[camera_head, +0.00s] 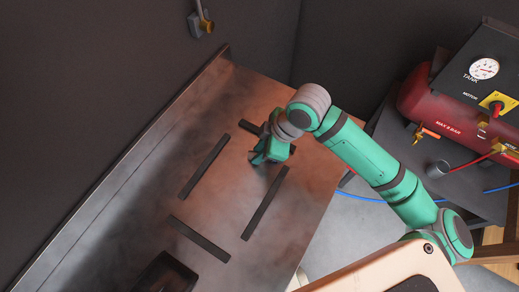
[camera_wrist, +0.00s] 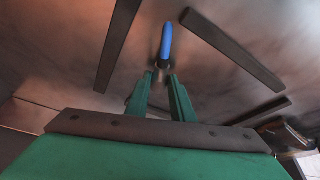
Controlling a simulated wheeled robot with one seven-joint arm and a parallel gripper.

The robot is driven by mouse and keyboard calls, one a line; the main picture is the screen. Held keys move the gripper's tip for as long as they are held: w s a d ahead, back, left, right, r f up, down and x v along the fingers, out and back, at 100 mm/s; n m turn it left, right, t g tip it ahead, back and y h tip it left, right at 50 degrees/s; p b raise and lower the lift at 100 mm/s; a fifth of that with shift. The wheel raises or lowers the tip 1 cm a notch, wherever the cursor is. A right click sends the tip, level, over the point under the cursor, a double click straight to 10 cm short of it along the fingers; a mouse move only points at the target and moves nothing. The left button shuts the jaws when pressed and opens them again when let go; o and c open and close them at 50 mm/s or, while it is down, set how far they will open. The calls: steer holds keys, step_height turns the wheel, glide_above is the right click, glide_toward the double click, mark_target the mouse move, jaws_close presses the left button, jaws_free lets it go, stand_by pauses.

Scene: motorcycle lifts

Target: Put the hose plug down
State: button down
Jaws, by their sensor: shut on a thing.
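The hose plug (camera_wrist: 166,42) shows in the wrist view as a slim blue piece with a darker end between my fingertips. My gripper (camera_wrist: 161,77) is shut on that darker end, and the blue part points away from the fingers. In the head view my gripper (camera_head: 258,158) is low over the brown metal bench top (camera_head: 285,108), inside an outline of dark strips. The plug is hidden behind my gripper there. I cannot tell whether the plug touches the bench.
Dark strips (camera_head: 204,166) (camera_head: 265,203) (camera_head: 198,239) frame a bare patch of bench. A black bin (camera_head: 165,272) is at the near edge. A raised lip (camera_head: 140,140) runs along the left. A red compressor tank (camera_head: 440,118) and blue hose (camera_head: 370,200) are at right.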

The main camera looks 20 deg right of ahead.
steer(key=shift+f, duration=0.25)
steer(key=c, duration=1.5)
jaws_free()
steer(key=shift+c, duration=0.2)
steer(key=shift+r, duration=0.4)
steer(key=v, duration=1.2)
steer(key=shift+r, duration=0.1)
